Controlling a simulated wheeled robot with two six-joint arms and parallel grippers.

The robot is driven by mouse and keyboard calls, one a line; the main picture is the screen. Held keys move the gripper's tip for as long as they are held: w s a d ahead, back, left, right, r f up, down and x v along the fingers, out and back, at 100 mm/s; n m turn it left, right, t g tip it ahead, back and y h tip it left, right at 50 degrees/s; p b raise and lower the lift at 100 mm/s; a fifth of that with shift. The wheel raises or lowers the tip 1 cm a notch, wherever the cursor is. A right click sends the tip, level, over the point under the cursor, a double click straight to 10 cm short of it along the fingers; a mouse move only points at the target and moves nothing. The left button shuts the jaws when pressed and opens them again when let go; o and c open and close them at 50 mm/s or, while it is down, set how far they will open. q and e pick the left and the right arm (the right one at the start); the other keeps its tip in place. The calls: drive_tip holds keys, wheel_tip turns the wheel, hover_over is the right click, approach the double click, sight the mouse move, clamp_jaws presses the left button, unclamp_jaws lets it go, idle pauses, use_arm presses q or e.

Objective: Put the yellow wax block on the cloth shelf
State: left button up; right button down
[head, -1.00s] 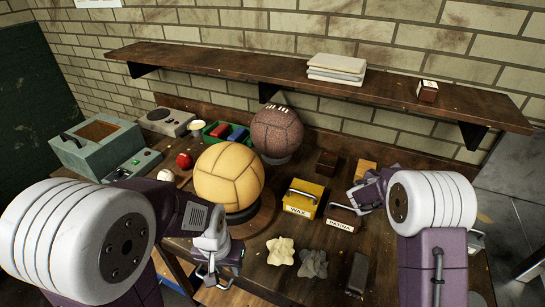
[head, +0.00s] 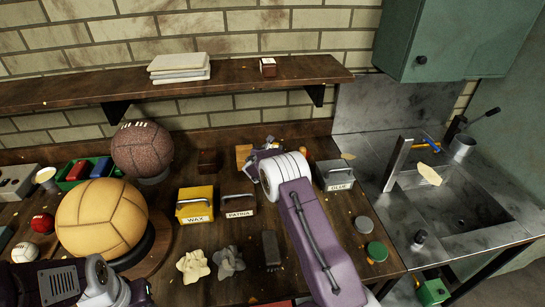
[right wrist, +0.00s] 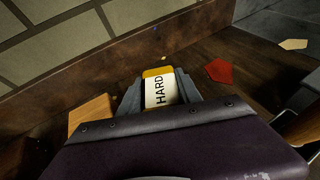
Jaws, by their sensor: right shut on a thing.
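The yellow wax block (right wrist: 159,88) has a white label reading HARD and shows between the jaws in the right wrist view. My right gripper (head: 264,148) is shut on it at the back of the bench, near the wall; in the head view the gripper mostly hides the block. The cloth shelf (head: 225,78) is a dark wooden board on the wall, with folded pale cloths (head: 179,67) on it and a small dark block with a white label (head: 268,67) farther right. My left gripper (head: 118,292) is low at the left, its jaws unclear.
An orange-tan block (head: 242,155) stands just left of the right gripper. In front are a yellow WAX box (head: 195,205), a PATINA box (head: 239,206) and a GLUE box (head: 337,174). Leather balls (head: 100,218) stand left. The shelf between cloths and labelled block is clear.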

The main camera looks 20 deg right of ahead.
wheel_tip(320, 180, down, 4)
drive_tip(key=shift+f+b, duration=0.15)
drive_tip(key=shift+b, duration=0.8)
drive_tip(key=shift+w, duration=0.1)
drive_tip(key=c, duration=0.8)
unclamp_jaws()
